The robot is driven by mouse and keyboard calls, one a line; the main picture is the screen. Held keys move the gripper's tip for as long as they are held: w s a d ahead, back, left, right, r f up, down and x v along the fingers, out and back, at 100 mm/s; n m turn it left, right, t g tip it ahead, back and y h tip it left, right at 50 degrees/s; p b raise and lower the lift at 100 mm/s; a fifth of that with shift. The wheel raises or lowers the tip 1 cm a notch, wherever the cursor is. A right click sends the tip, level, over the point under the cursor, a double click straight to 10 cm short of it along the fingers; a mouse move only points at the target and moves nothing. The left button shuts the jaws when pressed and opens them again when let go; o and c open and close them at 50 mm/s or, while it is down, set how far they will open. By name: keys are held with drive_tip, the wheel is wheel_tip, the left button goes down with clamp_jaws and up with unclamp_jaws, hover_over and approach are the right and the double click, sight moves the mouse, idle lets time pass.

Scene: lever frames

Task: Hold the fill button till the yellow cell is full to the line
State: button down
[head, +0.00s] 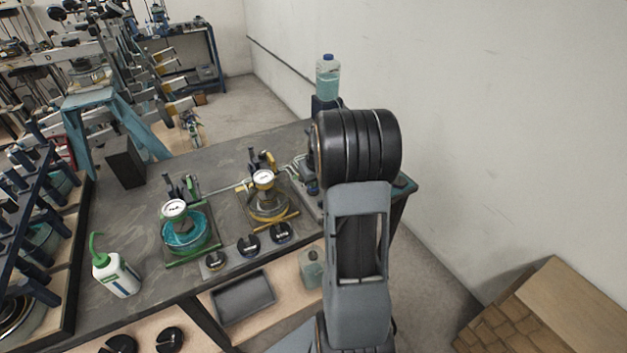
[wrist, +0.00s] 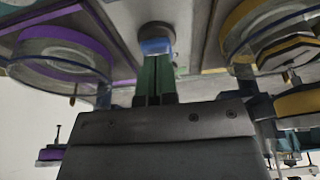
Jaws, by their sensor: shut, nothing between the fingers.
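The yellow cell (head: 268,200) is a clear round vessel with a yellow-marked lid, on a yellow-edged base in the middle of the bench. Its yellow ring also shows at the right of the wrist view (wrist: 262,22). I cannot make out its liquid level or its line. In the wrist view my gripper (wrist: 155,62) has its two greenish fingers together, with nothing between them. Their tips are at a blue button (wrist: 156,47) in a dark round housing. They look in contact with it, but I cannot tell whether it is pressed. My arm hides the gripper in the head view.
A green-edged cell (head: 188,232) holds teal liquid, left of the yellow one. A purple-ringed cell (wrist: 62,48) is at the wrist view's left. Several black knobs sit along the bench front. A wash bottle (head: 116,275) stands front left; a teal-filled bottle (head: 327,80) stands behind.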

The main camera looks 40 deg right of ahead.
wheel_tip(320, 180, down, 2)
drive_tip(key=b, duration=0.2)
drive_tip(key=shift+f+b, duration=0.25)
drive_tip(key=shift+b, duration=0.05)
drive_tip(key=shift+s+a, duration=0.1)
drive_tip(key=shift+s, duration=0.05)
drive_tip(key=shift+s+f, duration=0.1)
drive_tip(key=shift+f, duration=0.05)
idle(1.2)
drive_tip(key=r+p, duration=0.3)
drive_tip(key=r, duration=0.2)
drive_tip(key=shift+w+r, duration=0.2)
drive_tip(key=b+v, duration=0.2)
drive_tip(key=v, duration=0.7)
drive_tip(key=shift+s+r, duration=0.15)
drive_tip(key=shift+r, duration=0.15)
